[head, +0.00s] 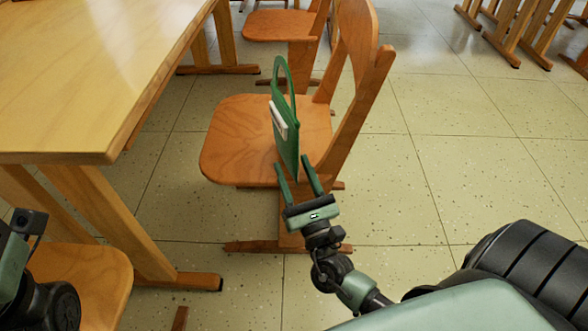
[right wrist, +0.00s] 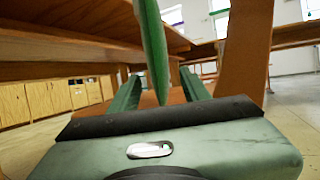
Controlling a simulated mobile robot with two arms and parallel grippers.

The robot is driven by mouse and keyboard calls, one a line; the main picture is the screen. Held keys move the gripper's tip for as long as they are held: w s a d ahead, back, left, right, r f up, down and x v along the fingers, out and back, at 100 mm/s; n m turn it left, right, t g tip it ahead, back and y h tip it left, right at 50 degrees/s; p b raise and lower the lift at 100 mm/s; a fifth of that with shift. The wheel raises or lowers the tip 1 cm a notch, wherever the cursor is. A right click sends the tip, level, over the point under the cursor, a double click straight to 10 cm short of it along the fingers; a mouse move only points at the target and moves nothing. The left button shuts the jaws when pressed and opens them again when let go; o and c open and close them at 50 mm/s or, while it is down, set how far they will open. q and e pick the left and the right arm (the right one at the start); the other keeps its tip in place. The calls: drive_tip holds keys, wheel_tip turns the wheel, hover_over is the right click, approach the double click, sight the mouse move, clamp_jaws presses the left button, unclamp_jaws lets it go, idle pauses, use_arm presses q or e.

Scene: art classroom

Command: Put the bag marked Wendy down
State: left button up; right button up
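A thin green bag (head: 288,140) with a looped handle stands upright on the seat of a wooden chair (head: 230,140). A white patch shows on its left side, but no name can be read. The bag also shows edge-on in the right wrist view (right wrist: 154,45). My right gripper (head: 299,178) is at the bag's near lower edge. Its two fingers are apart, one on each side of the bag, with gaps visible in the right wrist view. At the left edge of the head view only part of my left arm shows; its fingers are out of sight.
A wooden table (head: 90,70) stands left of the chair. Another chair seat (head: 85,280) is at the lower left and a further chair (head: 280,25) stands behind. The chair's backrest (head: 355,110) rises right of the bag.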

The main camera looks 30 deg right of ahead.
drive_tip(key=shift+r, duration=0.1)
drive_tip(key=p+v, duration=0.1)
drive_tip(key=v, duration=1.1)
drive_tip(key=shift+p, duration=0.35)
